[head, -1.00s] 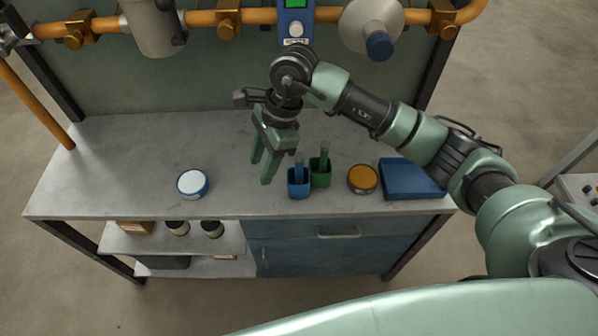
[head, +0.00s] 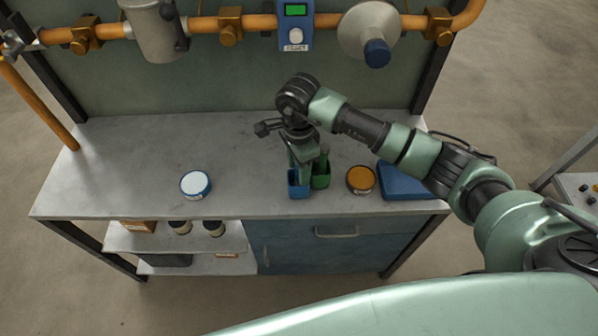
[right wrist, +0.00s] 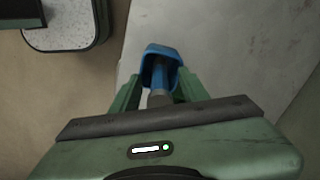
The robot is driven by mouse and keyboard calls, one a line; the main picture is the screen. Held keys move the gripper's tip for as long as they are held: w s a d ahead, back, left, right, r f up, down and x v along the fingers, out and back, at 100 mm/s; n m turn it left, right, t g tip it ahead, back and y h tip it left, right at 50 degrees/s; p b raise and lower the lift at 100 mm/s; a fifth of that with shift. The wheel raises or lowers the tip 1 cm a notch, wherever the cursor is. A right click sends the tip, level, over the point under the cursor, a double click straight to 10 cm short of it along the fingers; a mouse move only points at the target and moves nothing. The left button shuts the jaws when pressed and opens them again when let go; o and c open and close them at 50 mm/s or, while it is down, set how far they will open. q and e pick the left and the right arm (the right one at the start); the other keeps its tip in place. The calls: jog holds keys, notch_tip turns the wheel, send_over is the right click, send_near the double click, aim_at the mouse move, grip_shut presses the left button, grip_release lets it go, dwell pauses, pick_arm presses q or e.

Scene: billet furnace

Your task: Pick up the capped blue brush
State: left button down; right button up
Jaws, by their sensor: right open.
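The blue brush (right wrist: 159,78) stands in a small blue cup (head: 299,191) near the front edge of the bench. The blue cup also shows in the right wrist view (right wrist: 152,53). My right gripper (head: 303,166) is above the blue cup and points down. In the right wrist view my right gripper (right wrist: 158,76) is open, with one green finger on each side of the brush and no clear grip on it. In the head view the gripper hides the brush. My left gripper is not in view.
An orange-topped tin (head: 360,179) and a blue box (head: 412,184) are farther right. A white-topped tin (head: 195,184) is at left. The bench (head: 120,160) is clear around it. Pipes run behind.

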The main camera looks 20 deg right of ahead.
grip_shut()
jog(key=shift+r, duration=0.1)
jog(key=shift+r, duration=0.65)
notch_tip(320, 180, up, 19)
jog(key=b, duration=0.2)
jog(key=shift+f, duration=0.2)
